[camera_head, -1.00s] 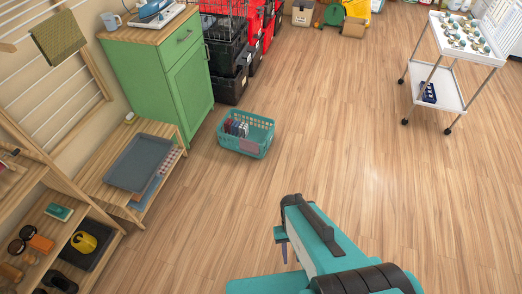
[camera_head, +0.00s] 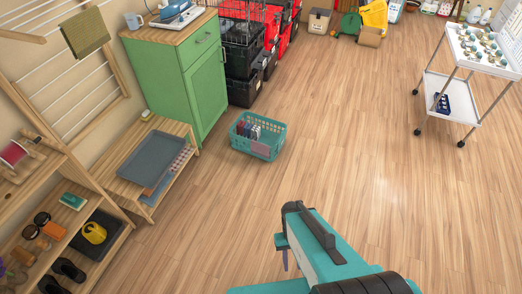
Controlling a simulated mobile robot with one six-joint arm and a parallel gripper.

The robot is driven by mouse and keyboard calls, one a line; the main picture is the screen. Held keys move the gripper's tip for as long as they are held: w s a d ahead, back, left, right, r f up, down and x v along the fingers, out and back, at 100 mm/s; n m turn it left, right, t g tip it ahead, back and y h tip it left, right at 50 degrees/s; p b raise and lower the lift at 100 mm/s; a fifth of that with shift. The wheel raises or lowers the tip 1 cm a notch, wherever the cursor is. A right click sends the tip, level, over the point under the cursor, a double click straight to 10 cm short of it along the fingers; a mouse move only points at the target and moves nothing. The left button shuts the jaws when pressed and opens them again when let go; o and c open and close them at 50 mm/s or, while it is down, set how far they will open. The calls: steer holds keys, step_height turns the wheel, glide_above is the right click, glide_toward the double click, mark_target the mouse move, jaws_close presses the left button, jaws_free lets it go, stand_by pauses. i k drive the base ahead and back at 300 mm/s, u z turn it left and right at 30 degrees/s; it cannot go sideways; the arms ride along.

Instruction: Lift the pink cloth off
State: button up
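I cannot make out a pink cloth for certain. A teal laundry basket (camera_head: 240,147) stands on the floor with several dark, white and reddish folded items in it. A small pinkish patch (camera_head: 261,148) shows on its front side; I cannot tell whether it is cloth or a label. An olive-green cloth (camera_head: 86,32) hangs on the wall drying rack at upper left. My teal arm reaches in from the bottom. My gripper (camera_head: 285,259) shows only in small part below the arm's end, apart from the basket; its fingers are mostly hidden.
A green cabinet (camera_head: 208,85) stands behind the basket, beside stacked black and red totes (camera_head: 243,62). A low wooden bench (camera_head: 190,131) with grey trays and a shelf with shoes line the left. A white wheeled cart (camera_head: 458,107) stands at right. The middle floor is clear.

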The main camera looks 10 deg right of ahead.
mark_target(259, 148)
steer(key=u, duration=0.05)
steer(key=i, duration=0.9)
steer(key=z, duration=0.1)
steer(key=k, duration=0.6)
steer(key=u, duration=0.25)
steer(key=i, duration=0.6)
steer(key=u, duration=0.7)
steer(key=i, duration=0.85)
steer(key=u, duration=0.2)
